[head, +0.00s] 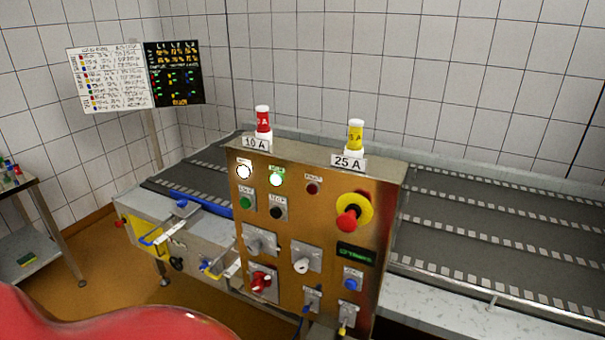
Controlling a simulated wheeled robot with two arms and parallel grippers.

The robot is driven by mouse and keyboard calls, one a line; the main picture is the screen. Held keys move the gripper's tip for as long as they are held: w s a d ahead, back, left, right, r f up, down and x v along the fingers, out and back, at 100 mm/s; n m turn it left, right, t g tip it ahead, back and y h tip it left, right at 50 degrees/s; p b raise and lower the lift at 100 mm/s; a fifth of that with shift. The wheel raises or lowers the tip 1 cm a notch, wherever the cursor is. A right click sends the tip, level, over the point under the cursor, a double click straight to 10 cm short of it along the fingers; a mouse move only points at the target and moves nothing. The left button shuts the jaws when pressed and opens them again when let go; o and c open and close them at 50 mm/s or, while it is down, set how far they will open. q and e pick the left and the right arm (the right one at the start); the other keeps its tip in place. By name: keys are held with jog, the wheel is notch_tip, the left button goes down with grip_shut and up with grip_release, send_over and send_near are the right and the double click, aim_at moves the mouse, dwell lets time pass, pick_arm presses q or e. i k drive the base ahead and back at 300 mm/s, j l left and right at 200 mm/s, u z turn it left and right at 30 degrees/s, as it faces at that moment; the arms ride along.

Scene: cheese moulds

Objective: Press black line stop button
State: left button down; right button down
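The black line stop button (277,212) sits on a square plate on the brass-coloured control panel (318,225), just right of a green button (246,203). The label plate over the black button is too small to read for certain. Nothing covers the black button. Neither of my grippers shows in the head view.
A red mushroom knob on a yellow disc (364,212) is at the panel's upper right. Lamps, rotary switches and a blue button (352,284) share the panel. A conveyor (470,235) runs behind it. A side table (40,240) stands left, with open floor between.

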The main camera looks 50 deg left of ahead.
aim_at(275, 212)
jog(key=u, duration=1.6)
